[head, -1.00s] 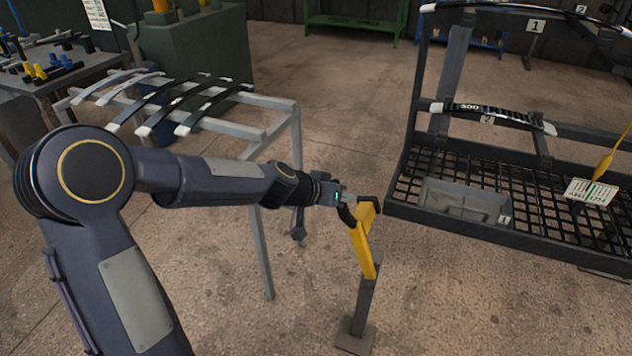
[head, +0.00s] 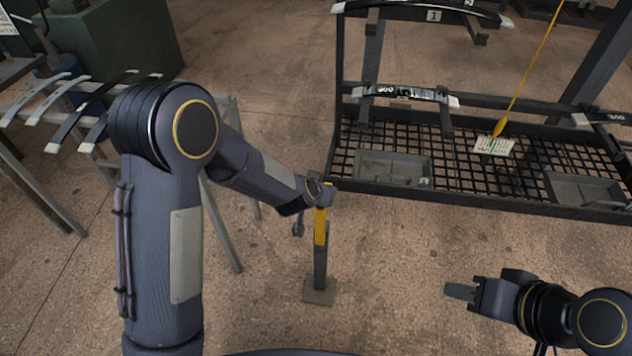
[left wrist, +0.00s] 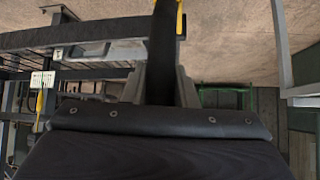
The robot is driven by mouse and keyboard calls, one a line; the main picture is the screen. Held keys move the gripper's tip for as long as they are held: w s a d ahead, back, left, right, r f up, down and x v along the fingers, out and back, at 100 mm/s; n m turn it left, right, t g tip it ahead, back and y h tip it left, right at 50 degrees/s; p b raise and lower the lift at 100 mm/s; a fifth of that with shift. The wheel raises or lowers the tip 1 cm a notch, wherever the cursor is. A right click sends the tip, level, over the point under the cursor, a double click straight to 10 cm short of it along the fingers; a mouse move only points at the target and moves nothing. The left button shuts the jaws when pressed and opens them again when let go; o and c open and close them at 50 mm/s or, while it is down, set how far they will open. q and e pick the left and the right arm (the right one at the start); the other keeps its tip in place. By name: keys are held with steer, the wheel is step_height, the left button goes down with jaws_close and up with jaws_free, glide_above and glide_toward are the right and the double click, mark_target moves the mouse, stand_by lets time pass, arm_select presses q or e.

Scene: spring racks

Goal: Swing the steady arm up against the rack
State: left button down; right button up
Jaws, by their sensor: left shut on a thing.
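The steady arm (head: 321,226) is a yellow bar on a dark post with a flat foot plate on the floor. It looks upright in the head view, just in front of the rack's left front corner. The rack (head: 480,197) is a dark frame with a mesh deck. My left gripper (head: 322,196) is shut on the steady arm's top end; its fingers are largely hidden. In the left wrist view, a dark bar with a yellow edge (left wrist: 180,18) runs up between the fingers. My right gripper (head: 461,291) is empty, seen edge-on, low at the right.
Curved springs (head: 405,93) rest on the rack bars. Grey trays (head: 393,168) and a white label card (head: 494,146) with a yellow pointer are on the deck. A grey stand (head: 222,225) with springs is at the left. Floor right of the steady arm is clear.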

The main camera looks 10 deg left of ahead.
arm_select(q)
steer(key=shift+s+d+f, duration=0.15)
steer(key=shift+s+d, duration=0.05)
steer(key=shift+d, duration=0.1)
steer(key=c, duration=1.6)
jaws_free()
steer(key=o, duration=0.4)
steer(key=shift+w+d, duration=0.1)
steer(key=shift+o, duration=0.2)
steer(key=shift+r, duration=0.35)
steer(key=p+v, duration=0.1)
steer(key=v, duration=0.6)
steer(key=shift+s, duration=0.25)
steer(key=shift+a+r, duration=0.1)
steer(key=shift+a, duration=0.15)
